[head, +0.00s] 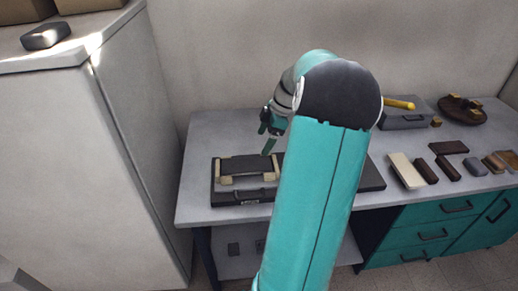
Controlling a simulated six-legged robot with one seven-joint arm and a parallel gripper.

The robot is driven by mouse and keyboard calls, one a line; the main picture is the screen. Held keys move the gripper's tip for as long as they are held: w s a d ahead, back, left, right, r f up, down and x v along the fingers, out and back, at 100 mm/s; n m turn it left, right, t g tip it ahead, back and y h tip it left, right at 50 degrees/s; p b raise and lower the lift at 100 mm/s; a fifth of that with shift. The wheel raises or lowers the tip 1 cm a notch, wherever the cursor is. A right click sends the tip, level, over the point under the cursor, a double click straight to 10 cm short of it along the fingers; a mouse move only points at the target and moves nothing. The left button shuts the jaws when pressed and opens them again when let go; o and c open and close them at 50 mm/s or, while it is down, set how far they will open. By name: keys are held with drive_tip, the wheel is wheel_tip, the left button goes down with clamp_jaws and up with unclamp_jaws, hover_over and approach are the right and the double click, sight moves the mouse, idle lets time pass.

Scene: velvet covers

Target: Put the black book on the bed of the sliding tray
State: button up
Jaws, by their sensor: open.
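My gripper (267,133) hangs over the left part of the workbench, its dark and teal fingers open, with nothing seen between them. Just below and left of it is a dark, low tray-like unit (226,199) with beige blocks on it, which looks like the sliding tray. A flat black piece (246,165) lies across the blocks at its back; it may be the black book, but I cannot tell surely. The gripper appears apart from it. A dark flat surface (370,176) shows right of my arm; my arm hides what lies between.
The grey workbench (196,150) has a grey toolbox with a yellow handle (400,103), a round brown stand (461,108) and several small blocks, one cream (406,171), on its right. A tall pale cabinet (90,150) stands left. The bench's back left is clear.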

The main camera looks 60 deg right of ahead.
drive_tip(key=w+a+r+m+g+h, duration=0.1)
drive_tip(key=w+a+r, duration=0.25)
drive_tip(key=a, duration=0.75)
drive_tip(key=w+a+r+m+h, duration=0.2)
drive_tip(key=a+r, duration=0.3)
drive_tip(key=a, duration=0.6)
drive_tip(key=s+a+r+m+t, duration=0.1)
drive_tip(key=s+a, duration=0.4)
drive_tip(key=a, duration=0.6)
drive_tip(key=s+a+r+m+t, duration=0.1)
drive_tip(key=s+a+m, duration=0.3)
drive_tip(key=a, duration=0.7)
drive_tip(key=shift+s+r+t, duration=0.2)
drive_tip(key=shift+s+t, duration=0.3)
drive_tip(key=shift+t, duration=0.1)
